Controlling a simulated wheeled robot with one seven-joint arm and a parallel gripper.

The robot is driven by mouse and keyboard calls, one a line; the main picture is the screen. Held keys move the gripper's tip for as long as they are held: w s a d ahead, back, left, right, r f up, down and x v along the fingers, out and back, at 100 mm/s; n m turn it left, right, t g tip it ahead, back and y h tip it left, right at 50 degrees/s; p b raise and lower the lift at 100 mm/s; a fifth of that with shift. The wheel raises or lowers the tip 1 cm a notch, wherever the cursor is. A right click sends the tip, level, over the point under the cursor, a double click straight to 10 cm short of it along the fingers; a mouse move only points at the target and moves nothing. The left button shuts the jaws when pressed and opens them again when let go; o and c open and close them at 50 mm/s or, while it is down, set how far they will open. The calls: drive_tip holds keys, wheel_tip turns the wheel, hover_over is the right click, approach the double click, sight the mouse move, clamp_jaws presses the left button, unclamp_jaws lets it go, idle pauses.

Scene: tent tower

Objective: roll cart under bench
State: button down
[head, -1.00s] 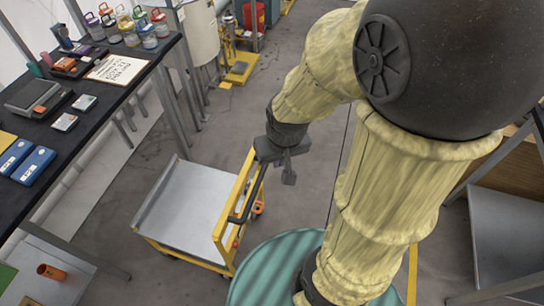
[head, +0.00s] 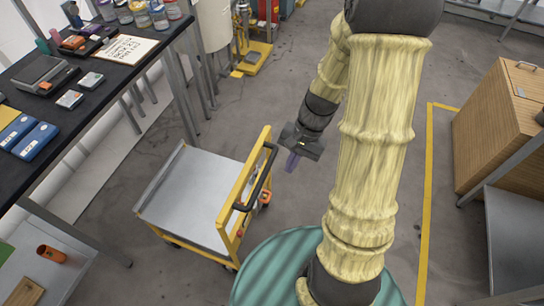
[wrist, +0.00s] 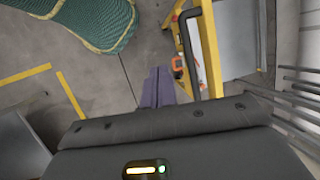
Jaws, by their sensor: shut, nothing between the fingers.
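The cart (head: 190,195) has a grey flat deck, a yellow frame and a black push handle (head: 262,178) on its right side. It stands on the floor just right of the bench (head: 110,95), whose dark top stands on grey legs. My gripper (head: 291,163) is shut and empty, to the right of the handle and apart from it. In the wrist view the purple fingertips (wrist: 157,88) are together, and the handle (wrist: 186,45) shows just to their right. The cart's far wheels are hidden.
The bench carries jars, blue boxes (head: 35,141) and a paper. A yellow-based stand (head: 250,60) is behind the cart. A wooden cabinet (head: 495,125) stands at the right beyond a yellow floor line (head: 427,180). An orange cup (head: 51,254) sits on a low shelf at lower left.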

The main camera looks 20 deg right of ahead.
drive_tip(key=w+d+f+m+t+y+b, duration=0.1)
drive_tip(key=w+f+m+y+b, duration=0.25)
drive_tip(key=f, duration=0.35)
drive_tip(key=w+d+f+m+t+y+b, duration=0.1)
drive_tip(key=w+f+m+y+b, duration=0.1)
drive_tip(key=f+m+y, duration=0.3)
drive_tip(key=w+d+f+m+t+y+b, duration=0.2)
drive_tip(key=w+d+f+m+t+b, duration=0.3)
drive_tip(key=d+f+m+t, duration=0.4)
drive_tip(key=shift+w+d+f+t, duration=0.3)
drive_tip(key=shift+w+t, duration=0.3)
drive_tip(key=shift+w, duration=0.3)
drive_tip(key=x, duration=1.4)
drive_tip(key=shift+w, duration=0.1)
